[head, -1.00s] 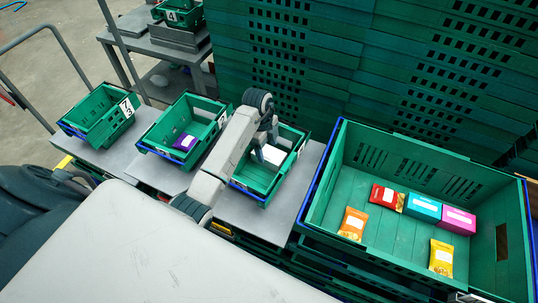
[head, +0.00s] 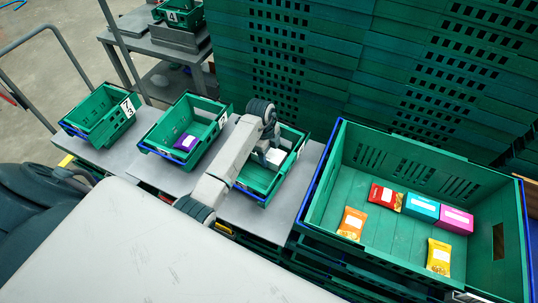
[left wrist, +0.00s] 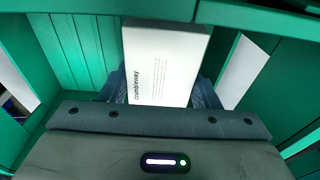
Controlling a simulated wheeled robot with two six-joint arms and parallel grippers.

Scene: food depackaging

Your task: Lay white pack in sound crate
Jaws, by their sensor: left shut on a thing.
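The white pack (head: 275,156) is a flat box with small dark print. It also shows in the left wrist view (left wrist: 166,58), between the two dark fingers. My left gripper (head: 266,157) is shut on it, inside the third small green crate (head: 257,183) from the left. Green crate walls surround the pack in the left wrist view. The arm hides part of the crate and pack in the head view, and I cannot tell whether the pack touches the floor. My right gripper is not in view.
Two more small green crates stand left, one (head: 91,122) seemingly empty, the other (head: 190,113) holding a purple pack (head: 186,143). A large blue-edged crate (head: 318,176) on the right holds several coloured packs, with bare floor between them. Tall stacked green crates (head: 345,45) block the back.

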